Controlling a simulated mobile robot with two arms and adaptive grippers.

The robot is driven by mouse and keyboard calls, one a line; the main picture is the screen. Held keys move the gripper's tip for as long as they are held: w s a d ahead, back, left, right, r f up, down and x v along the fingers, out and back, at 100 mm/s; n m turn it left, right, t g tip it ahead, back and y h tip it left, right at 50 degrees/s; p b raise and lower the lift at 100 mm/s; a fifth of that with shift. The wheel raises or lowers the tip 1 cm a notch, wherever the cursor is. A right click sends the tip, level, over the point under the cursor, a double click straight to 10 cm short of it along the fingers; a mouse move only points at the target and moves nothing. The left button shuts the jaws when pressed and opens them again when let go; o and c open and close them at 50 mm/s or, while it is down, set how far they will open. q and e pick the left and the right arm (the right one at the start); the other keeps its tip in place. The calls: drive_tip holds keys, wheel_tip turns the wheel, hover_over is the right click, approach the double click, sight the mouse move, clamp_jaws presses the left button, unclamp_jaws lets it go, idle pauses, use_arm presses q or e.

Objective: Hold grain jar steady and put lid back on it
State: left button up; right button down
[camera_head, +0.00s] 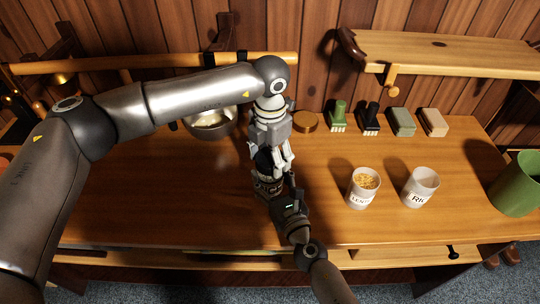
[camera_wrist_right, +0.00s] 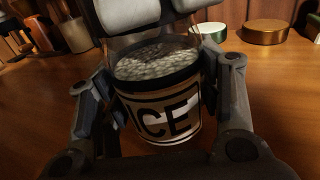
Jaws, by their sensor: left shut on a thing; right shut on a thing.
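The grain jar (camera_wrist_right: 160,120) is clear, with pale grains inside and a label reading "ICE"; part of the label is out of sight. It stands upright between the fingers of my right gripper (camera_wrist_right: 162,88), which is shut on it. In the head view the jar (camera_head: 267,186) is partly covered by both grippers. My left gripper (camera_head: 278,160) points down from above, right over the jar's mouth. Its pale fingers show at the top of the right wrist view (camera_wrist_right: 155,10). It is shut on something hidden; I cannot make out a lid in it.
A round brass-coloured disc (camera_head: 306,122) lies behind the grippers. Two open containers, one with yellow grain (camera_head: 363,190) and one pale (camera_head: 420,189), stand to the right. A metal bowl (camera_head: 210,124), several brushes and blocks, and a green bin (camera_head: 516,186) stand around. The table's left is clear.

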use_arm(q)
drive_tip(key=m, duration=1)
drive_tip(key=shift+m, duration=0.4)
drive_tip(key=o, duration=1.1)
drive_tip(key=shift+r, duration=0.1)
drive_tip(key=shift+r, duration=2.15)
drive_tip(key=shift+c, duration=0.3)
